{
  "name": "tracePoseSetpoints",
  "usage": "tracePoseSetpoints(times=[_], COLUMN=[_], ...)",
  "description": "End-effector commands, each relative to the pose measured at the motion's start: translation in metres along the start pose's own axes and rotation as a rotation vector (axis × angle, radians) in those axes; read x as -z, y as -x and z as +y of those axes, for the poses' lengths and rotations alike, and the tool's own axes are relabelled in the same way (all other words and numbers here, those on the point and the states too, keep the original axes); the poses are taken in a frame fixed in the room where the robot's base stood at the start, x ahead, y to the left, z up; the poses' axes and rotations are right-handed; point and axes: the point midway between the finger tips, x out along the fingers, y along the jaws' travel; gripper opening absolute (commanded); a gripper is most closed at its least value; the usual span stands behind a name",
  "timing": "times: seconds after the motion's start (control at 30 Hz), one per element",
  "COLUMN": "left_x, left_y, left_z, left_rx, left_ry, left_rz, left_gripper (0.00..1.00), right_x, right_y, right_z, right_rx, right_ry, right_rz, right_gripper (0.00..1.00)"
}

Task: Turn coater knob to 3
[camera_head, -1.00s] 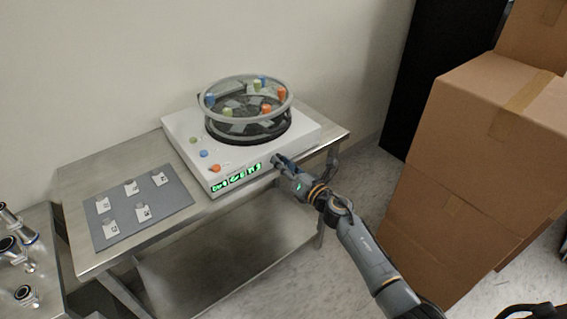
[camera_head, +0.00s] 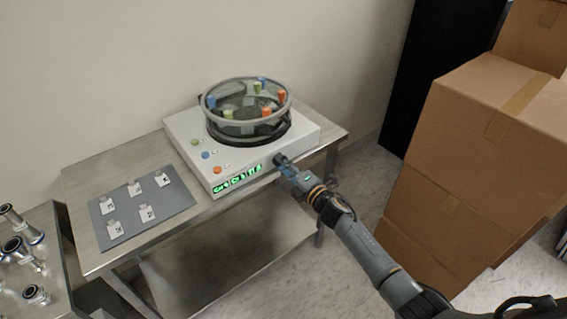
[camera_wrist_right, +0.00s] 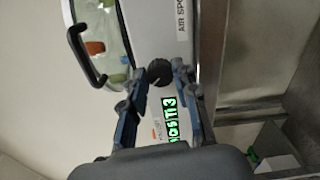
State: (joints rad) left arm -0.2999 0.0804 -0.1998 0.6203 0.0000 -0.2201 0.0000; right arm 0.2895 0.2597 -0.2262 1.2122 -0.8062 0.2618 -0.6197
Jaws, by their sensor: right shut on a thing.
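The coater (camera_head: 190,130) is a white box on a metal table, with a lit green display (camera_head: 237,180) on its front face. Its black knob (camera_wrist_right: 159,72) sits beside the display, near the right end of that face in the head view. My right gripper (camera_head: 283,164) reaches the knob from the front. In the wrist view the gripper's fingers (camera_wrist_right: 160,80) stand on either side of the knob and are shut on it. The display end in the wrist view (camera_wrist_right: 170,110) appears to read "Ti 3". The knob's own marking is not readable. My left gripper is not in view.
A round glass chamber (camera_head: 248,100) with coloured pieces stands on the coater. A grey mat (camera_head: 126,207) with labelled samples lies on the table's left (camera_head: 85,250). Metal fittings (camera_head: 20,250) stand at far left. Cardboard boxes (camera_head: 470,150) are stacked at right.

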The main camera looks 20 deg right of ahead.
Motion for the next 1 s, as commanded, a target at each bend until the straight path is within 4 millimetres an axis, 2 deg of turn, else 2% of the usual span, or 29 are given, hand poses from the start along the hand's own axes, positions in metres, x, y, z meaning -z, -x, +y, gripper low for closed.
tracePoseSetpoints(times=[0.2, 0.5, 1.0], left_x=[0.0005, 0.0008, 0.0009], left_y=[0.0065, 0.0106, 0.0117], left_z=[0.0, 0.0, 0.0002], left_rx=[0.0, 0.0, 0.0], left_ry=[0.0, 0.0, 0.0], left_rz=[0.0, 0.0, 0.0], left_gripper=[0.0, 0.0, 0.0], right_x=[-0.0004, -0.0007, -0.0004], right_y=[0.0002, 0.0004, 0.0005], right_z=[0.0, -0.0012, -0.0022], right_rx=[0.002, 0.003, 0.003], right_ry=[-0.175, -0.334, -0.394], right_rz=[-0.001, -0.002, -0.002], right_gripper=[0.0, 0.0, 0.0])
